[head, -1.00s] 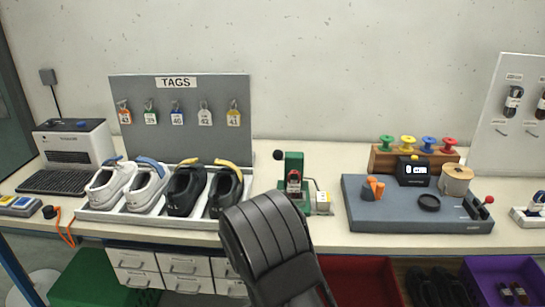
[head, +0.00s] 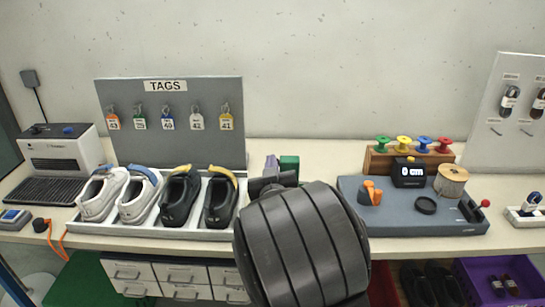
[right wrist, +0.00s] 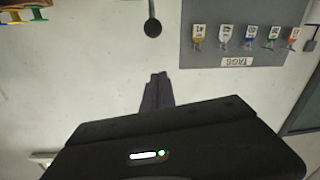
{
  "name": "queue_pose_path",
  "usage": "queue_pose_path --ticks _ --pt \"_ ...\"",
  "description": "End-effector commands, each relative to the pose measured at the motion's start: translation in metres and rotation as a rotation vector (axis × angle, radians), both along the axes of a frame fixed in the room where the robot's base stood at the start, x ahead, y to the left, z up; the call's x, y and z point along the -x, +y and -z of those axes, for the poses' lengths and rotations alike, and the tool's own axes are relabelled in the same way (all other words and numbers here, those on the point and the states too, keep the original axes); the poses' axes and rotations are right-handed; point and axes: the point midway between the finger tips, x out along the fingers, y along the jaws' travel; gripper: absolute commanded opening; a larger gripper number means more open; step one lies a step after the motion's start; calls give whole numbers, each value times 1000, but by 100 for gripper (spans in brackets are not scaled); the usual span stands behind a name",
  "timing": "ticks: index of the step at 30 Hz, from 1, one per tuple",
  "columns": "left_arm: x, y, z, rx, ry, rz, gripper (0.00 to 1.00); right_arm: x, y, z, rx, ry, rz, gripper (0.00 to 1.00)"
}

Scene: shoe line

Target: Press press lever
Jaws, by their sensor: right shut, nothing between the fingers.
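The green press (head: 289,164) stands on the bench between the shoe tray and the grey cutting base. My right arm hides most of it in the head view. The press lever's black ball knob (right wrist: 152,28) and thin rod show at the top of the right wrist view; I cannot pick out the knob in the head view. My right gripper (head: 271,162) is beside the press's green top, on its left in the head view. In the right wrist view its fingers (right wrist: 157,78) are together and empty, pointing toward the knob with a visible gap. My left gripper is not in view.
A white tray (head: 150,233) with several shoes lies left of the press, before the tag board (head: 140,97). The grey base (head: 410,220) with a spool, display and red-knobbed handle lies to the right. Drawers (head: 180,275) and a purple bin (head: 470,275) are below.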

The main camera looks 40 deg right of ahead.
Motion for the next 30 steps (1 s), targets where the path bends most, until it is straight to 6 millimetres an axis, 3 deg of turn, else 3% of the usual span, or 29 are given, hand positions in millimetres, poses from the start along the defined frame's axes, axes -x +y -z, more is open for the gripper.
queue_pose_path --ticks 11,23,30 --pt "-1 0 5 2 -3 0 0 -21 -15 2 2 1 2 0" --pt "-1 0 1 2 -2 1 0 -85 -58 2 4 5 2 0" --pt "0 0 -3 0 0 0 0 -71 -54 33 1 6 0 0"
